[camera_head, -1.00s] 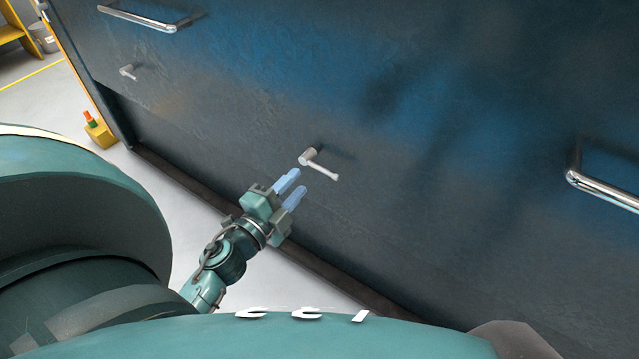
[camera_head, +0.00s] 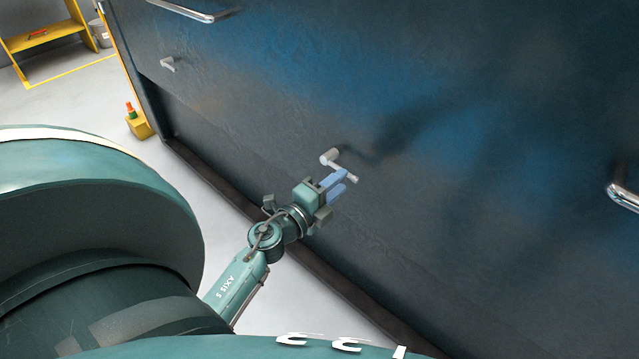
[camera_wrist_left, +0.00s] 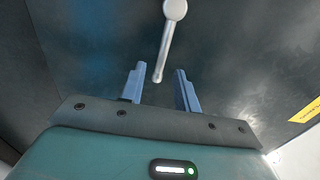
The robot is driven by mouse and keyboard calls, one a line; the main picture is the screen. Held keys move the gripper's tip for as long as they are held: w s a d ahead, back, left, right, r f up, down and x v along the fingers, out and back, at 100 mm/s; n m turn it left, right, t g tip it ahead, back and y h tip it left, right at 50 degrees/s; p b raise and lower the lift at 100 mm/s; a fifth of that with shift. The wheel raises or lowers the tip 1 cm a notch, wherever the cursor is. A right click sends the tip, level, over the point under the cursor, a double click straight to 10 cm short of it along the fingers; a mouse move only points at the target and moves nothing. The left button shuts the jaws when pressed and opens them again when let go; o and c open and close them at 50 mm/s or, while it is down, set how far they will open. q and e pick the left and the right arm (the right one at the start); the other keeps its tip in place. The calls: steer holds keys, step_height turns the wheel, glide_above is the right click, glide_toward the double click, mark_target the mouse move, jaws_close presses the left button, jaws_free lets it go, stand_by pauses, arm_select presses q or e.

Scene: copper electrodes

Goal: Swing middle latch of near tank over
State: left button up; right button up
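The middle latch (camera_head: 331,157) is a small pale grey lever on the dark face of the near tank (camera_head: 430,230). Its arm points right and slightly down in the head view. My left gripper (camera_head: 341,185) is open, its two blue fingers reaching up to the latch arm. In the left wrist view the latch (camera_wrist_left: 166,42) hangs from a round pivot at the top, and its free end lies between the open fingertips (camera_wrist_left: 158,76). I see a gap on both sides, with no clear contact. My right gripper is not in view.
Another latch (camera_head: 169,64) is on the tank's face at upper left. Chrome handles are at the top (camera_head: 182,11) and right edge (camera_head: 622,196). A yellow block (camera_head: 139,126) stands by the tank's corner. Open floor (camera_head: 95,100) lies left.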

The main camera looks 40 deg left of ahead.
arm_select(q)
steer(key=shift+w+d, duration=0.1)
steer(key=shift+w, duration=0.9)
steer(key=shift+w, duration=0.25)
steer(key=shift+c, duration=0.3)
jaws_close()
